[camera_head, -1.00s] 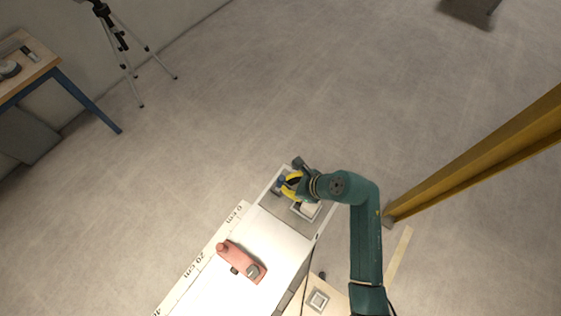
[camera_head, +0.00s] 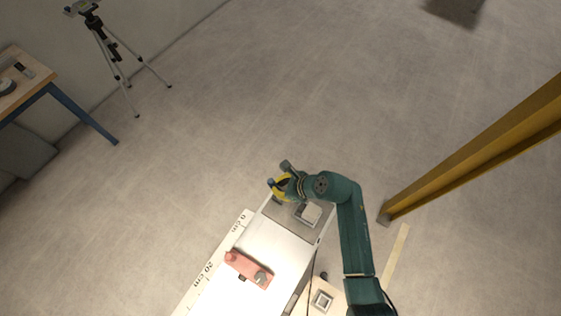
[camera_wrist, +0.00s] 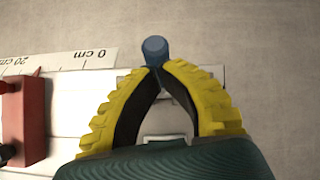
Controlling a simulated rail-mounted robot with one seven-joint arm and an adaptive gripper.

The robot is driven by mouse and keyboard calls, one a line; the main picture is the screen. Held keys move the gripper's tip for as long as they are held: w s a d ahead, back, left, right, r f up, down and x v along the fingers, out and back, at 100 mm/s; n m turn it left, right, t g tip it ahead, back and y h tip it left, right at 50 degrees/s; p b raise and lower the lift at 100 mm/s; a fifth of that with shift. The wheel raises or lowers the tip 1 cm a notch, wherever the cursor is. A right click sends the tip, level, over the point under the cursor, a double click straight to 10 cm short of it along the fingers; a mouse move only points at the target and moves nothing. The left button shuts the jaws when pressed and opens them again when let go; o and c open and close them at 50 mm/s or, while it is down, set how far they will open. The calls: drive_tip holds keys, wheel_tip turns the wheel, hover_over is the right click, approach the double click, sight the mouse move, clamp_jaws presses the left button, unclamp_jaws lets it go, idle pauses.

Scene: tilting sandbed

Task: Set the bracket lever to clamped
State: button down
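My gripper (camera_head: 273,187) has yellow fingers and is over the far end of the white bench. In the wrist view its fingertips (camera_wrist: 160,68) come close together at the base of a blue, round-topped knob (camera_wrist: 155,48), which looks pinched between them. I take this knob for the lever's handle; the rest of the lever is hidden behind my fingers. A pale square part (camera_head: 309,212) lies on the grey end panel beside my gripper, and a pale piece also shows between the fingers (camera_wrist: 167,128). I cannot read any clamped marking.
A salmon-red block (camera_head: 248,266) with a grey cylinder sits on the white bench (camera_head: 272,243); its red side also shows in the wrist view (camera_wrist: 24,120). A ruler strip (camera_head: 214,262) runs along the bench edge. A yellow beam (camera_head: 470,155) stands right; a tripod (camera_head: 112,55) stands far left.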

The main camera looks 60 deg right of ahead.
idle(0.3)
wheel_tip(320, 180, up, 10)
drive_tip(key=w+p, duration=0.1)
drive_tip(key=p, duration=0.9)
drive_tip(key=shift+d, duration=0.25)
